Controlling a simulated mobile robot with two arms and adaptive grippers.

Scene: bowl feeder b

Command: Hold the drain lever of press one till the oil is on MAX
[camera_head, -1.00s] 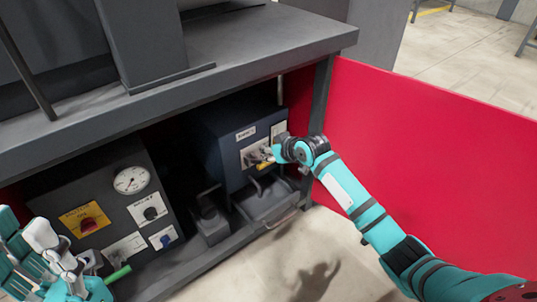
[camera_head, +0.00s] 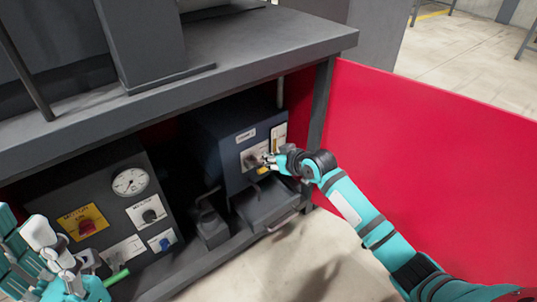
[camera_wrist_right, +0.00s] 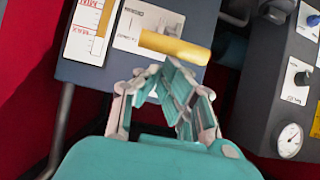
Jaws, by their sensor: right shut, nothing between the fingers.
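The dark blue oil unit (camera_head: 237,165) stands inside the cabinet. Its yellow drain lever (camera_head: 263,170) sits on a light plate at its front; the lever also shows in the right wrist view (camera_wrist_right: 175,47), lying roughly sideways. Beside it is the oil sight gauge (camera_wrist_right: 88,32) with printed marks and an amber strip; the exact level is too small to read. My right gripper (camera_head: 272,160) is beside the lever. In the wrist view its fingertips (camera_wrist_right: 172,75) are together, empty, just short of the lever.
A grey control box (camera_head: 105,215) with a dial, a yellow-plated red switch and knobs stands left of the unit. A tray (camera_head: 268,203) juts out below the unit. The red door (camera_head: 430,160) stands open at the right; the tabletop (camera_head: 250,45) overhangs.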

